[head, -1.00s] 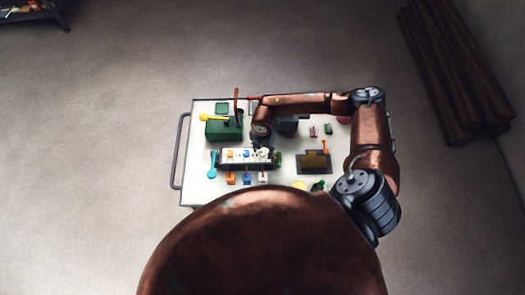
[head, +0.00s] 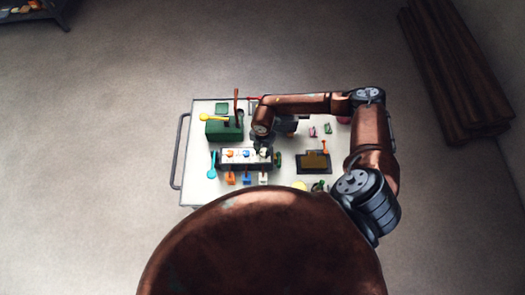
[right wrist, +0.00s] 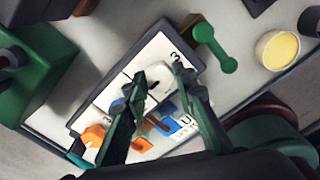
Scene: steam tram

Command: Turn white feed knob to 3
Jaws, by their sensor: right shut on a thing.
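The white feed knob (right wrist: 157,76) sits on a white panel (right wrist: 118,92) in the right wrist view, close to a printed 3. A dark line shows on the knob; the fingers partly hide it, so I cannot read its exact setting. My right gripper (right wrist: 163,92) is shut on the white knob, one finger on each side. In the head view my right gripper (head: 263,147) is over the right end of the panel, and the knob is too small there to read. My left gripper is not in view.
Orange (right wrist: 93,135) and blue knobs share the panel. A green lever (right wrist: 213,45) stands beside it, with a yellow round dish (right wrist: 278,50) farther right. A green box (head: 222,130) is behind the panel on the white table (head: 200,190). A brown block (head: 314,160) is to the right.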

